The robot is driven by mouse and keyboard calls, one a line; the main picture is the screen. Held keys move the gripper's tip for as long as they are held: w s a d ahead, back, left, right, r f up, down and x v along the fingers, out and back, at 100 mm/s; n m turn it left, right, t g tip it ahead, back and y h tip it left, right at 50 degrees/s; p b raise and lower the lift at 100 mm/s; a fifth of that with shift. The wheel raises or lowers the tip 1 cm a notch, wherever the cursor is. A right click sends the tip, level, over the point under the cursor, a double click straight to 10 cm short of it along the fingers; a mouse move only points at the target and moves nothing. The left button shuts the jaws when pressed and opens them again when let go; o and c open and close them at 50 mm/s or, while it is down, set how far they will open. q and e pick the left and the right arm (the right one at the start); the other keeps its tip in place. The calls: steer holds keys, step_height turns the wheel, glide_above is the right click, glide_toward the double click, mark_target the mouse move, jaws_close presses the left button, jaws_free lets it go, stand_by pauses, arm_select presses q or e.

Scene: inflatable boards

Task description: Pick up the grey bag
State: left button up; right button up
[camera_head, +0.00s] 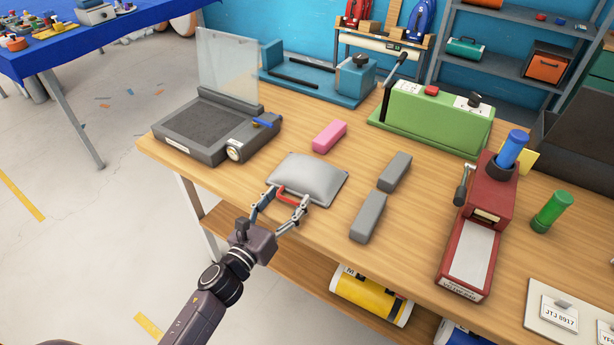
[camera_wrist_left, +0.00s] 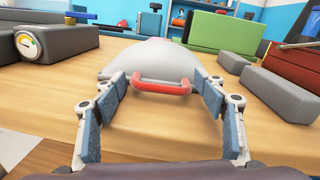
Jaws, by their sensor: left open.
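The grey bag (camera_head: 308,178) is a pillow-shaped pouch lying on the wooden workbench, with a red handle (camera_head: 290,196) on its near side. In the left wrist view the bag (camera_wrist_left: 150,58) is straight ahead, and its red handle (camera_wrist_left: 161,86) faces me. My left gripper (camera_head: 280,205) is open at the bag's near edge. Its two fingers (camera_wrist_left: 164,105) stand to either side of the red handle with a gap to each. My right gripper is in neither view.
Grey blocks (camera_head: 369,216) lie right of the bag, and a pink block (camera_head: 329,136) lies behind it. A grey machine with a gauge (camera_head: 217,131) stands to the left. A green machine (camera_head: 432,118) and a red device (camera_head: 478,232) stand to the right. The bench (camera_head: 335,245) is clear in front.

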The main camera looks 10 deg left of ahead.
arm_select(q)
steer(key=shift+s, duration=0.1)
jaws_close()
stand_by(0.4)
